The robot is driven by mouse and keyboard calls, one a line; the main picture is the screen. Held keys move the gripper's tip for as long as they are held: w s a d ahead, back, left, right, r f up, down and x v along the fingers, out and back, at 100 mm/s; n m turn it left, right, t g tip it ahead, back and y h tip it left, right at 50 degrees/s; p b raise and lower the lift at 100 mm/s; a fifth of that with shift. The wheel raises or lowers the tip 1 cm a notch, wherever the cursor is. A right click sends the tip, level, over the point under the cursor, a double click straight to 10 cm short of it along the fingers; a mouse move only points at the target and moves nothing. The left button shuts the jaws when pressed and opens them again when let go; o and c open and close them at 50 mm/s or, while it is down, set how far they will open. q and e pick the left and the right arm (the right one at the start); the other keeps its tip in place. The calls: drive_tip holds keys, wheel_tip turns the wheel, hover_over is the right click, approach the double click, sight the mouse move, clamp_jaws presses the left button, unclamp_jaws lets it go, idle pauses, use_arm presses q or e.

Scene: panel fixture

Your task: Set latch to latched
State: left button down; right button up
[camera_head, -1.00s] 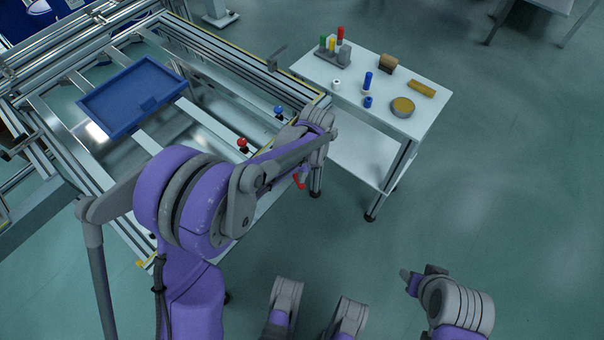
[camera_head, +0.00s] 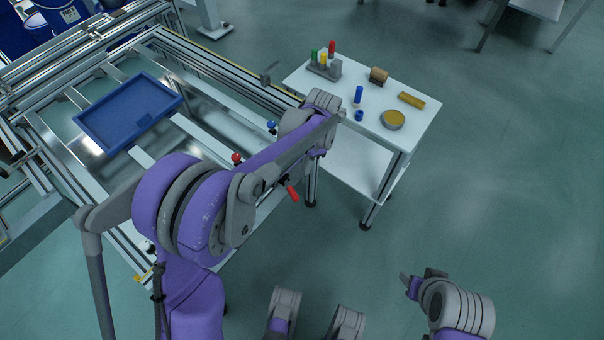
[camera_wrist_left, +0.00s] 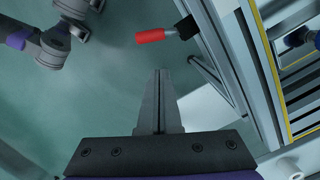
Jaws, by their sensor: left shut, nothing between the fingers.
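The latch has a red handle (camera_head: 292,193) at the near right side of the metal frame, just below my left forearm in the head view. In the left wrist view the red handle (camera_wrist_left: 150,36) sticks out to the left from a black mount (camera_wrist_left: 186,27) beside the frame's rail. My left gripper (camera_wrist_left: 160,73) is shut and empty, its fingertips pointing up the picture toward the handle with a visible gap. In the head view my left wrist hides the fingers.
The frame (camera_head: 222,98) holds a blue tray (camera_head: 105,118), with a red knob (camera_head: 237,158) and a blue knob (camera_head: 271,126) along its near side. A white cart (camera_head: 345,125) with small parts stands close at the right. Floor is free further right.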

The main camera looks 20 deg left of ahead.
use_arm(q)
wheel_tip(320, 180, up, 5)
drive_tip(key=p, duration=0.1)
approach(292, 194)
drive_tip(key=w+d+f, duration=0.3)
drive_tip(key=f, duration=0.2)
drive_tip(key=shift+s+a+f+n+b, duration=0.2)
drive_tip(key=shift+s+a+f, duration=0.25)
drive_tip(key=shift+s+a, duration=0.15)
drive_tip(key=shift+s+a+f+n+b, duration=0.1)
drive_tip(key=shift+s+a+f+n, duration=0.1)
drive_tip(key=shift+s+a+f, duration=0.4)
drive_tip(key=shift+w+a+r, duration=0.1)
drive_tip(key=shift+w+r, duration=0.05)
drive_tip(key=shift+s+a+f+m+b, duration=0.3)
drive_tip(key=shift+s+a+m+b, duration=0.25)
drive_tip(key=shift+s, duration=0.3)
